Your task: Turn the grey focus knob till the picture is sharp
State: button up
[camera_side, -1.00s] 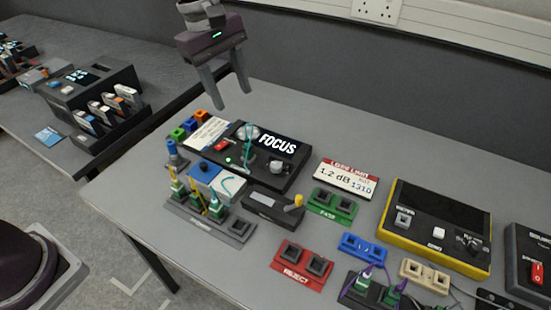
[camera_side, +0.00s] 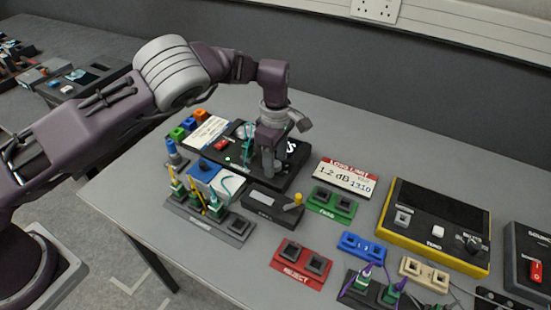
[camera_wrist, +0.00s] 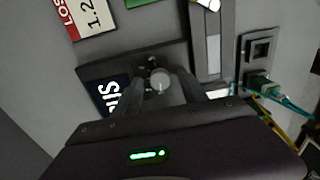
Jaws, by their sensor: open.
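The black focus unit (camera_side: 284,178) stands on the grey table, its dark screen (camera_side: 292,147) mostly covered by my gripper (camera_side: 268,165) in the side view. Only the end of the white lettering shows there. In the wrist view the screen (camera_wrist: 110,96) shows part of the word in white; how sharp it is I cannot tell for sure. The round grey knob (camera_wrist: 160,79) lies between the fingertips of my open gripper (camera_wrist: 161,76) in the wrist view. Contact cannot be made out. In the side view my fingers hide the knob.
A socket strip (camera_side: 238,228) with plugged cables and a blue-and-white box (camera_side: 205,172) stand left of the unit. A loss-limit card (camera_side: 346,179) and green sockets (camera_side: 331,203) are to the right.

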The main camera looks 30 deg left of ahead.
jog(key=shift+c, duration=0.4)
grip_shut()
